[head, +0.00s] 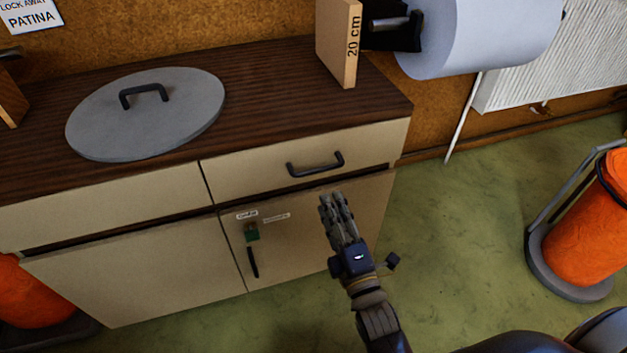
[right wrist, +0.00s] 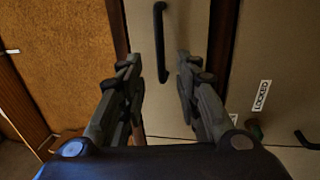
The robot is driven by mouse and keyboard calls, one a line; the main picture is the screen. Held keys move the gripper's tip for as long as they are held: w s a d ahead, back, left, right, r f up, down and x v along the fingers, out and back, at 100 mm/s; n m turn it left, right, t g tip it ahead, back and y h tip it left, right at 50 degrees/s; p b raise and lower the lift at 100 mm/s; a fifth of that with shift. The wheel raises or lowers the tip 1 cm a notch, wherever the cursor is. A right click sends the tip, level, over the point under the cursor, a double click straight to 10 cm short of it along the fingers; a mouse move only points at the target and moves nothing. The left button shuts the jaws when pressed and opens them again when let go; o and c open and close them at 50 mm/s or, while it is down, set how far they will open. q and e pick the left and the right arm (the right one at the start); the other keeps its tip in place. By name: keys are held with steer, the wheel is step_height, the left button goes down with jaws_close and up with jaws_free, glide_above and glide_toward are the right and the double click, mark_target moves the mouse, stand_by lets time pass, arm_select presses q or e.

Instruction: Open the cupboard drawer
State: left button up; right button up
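The cupboard's cream drawer front (head: 255,172) is at the upper right of the cupboard, below the dark wooden top, and looks shut. Its black bar handle (head: 316,166) also shows upright in the right wrist view (right wrist: 161,42), lying ahead between the two fingers. My right gripper (head: 333,200) is open and empty. In the head view it is below and slightly right of the handle, in front of the cupboard door (head: 300,235). In the right wrist view its fingertips (right wrist: 158,63) stand apart and do not visibly touch the handle. My left gripper is not in view.
The door below has a black handle (head: 252,262), a green lock (head: 252,232) and small labels, one reading LOCKED (right wrist: 262,95). A grey lid (head: 150,125) and a 20 cm block (head: 338,45) sit on top. An orange bin (head: 590,235) stands right. Green floor between is free.

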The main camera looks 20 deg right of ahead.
mark_target(318, 172)
steer(key=shift+w+a+r+b, duration=0.1)
steer(key=shift+w+r+b, duration=0.2)
steer(key=shift+w, duration=1.45)
steer(key=shift+w+r+b, duration=0.1)
steer(key=shift+w+r, duration=0.25)
steer(key=shift+w, duration=1.45)
steer(key=shift+w+a+r+b, duration=0.1)
steer(key=shift+w+r+b, duration=0.2)
steer(key=shift+w, duration=1.45)
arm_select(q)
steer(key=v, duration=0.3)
arm_select(e)
jaws_close()
